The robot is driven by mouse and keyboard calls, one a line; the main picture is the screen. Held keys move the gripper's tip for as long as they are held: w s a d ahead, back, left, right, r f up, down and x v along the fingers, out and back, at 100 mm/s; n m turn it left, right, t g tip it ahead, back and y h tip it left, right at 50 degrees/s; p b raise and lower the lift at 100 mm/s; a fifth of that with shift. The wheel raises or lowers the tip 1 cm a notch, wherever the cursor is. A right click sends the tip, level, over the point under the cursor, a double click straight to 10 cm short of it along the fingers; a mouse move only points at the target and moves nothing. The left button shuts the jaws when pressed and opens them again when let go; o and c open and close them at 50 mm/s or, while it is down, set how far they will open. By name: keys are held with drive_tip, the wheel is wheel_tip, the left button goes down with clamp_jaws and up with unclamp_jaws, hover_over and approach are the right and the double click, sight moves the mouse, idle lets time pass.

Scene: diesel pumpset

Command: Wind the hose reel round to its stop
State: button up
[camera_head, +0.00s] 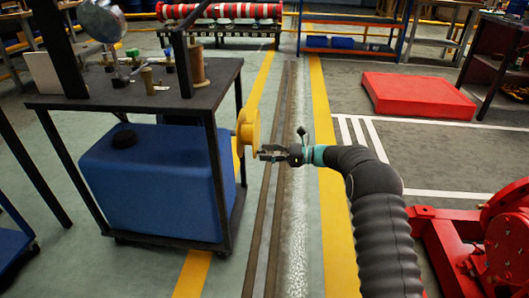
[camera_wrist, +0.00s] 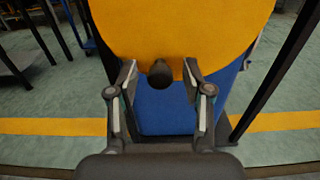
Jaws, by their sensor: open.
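The yellow hose reel (camera_head: 247,128) is mounted on the right side of a dark cart, low beside its leg. In the wrist view the reel's yellow disc (camera_wrist: 180,28) fills the top middle. A dark round knob (camera_wrist: 160,73) stands out near the disc's lower edge. My gripper (camera_head: 262,153) is just right of the reel, pointing left at it. In the wrist view my gripper (camera_wrist: 160,75) is open, with one finger on each side of the knob. The fingers appear apart from the knob. The reel's far side is hidden.
The cart's dark top (camera_head: 150,97) carries gauges and small parts. A blue tank (camera_head: 155,185) sits on its lower shelf. Red machinery (camera_head: 470,245) stands at the right, and a red pad (camera_head: 418,95) lies on the floor behind. A floor channel (camera_head: 285,110) runs beside the cart.

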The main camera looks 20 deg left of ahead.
drive_tip(key=shift+s+a, duration=0.1)
drive_tip(key=shift+a, duration=0.4)
clamp_jaws()
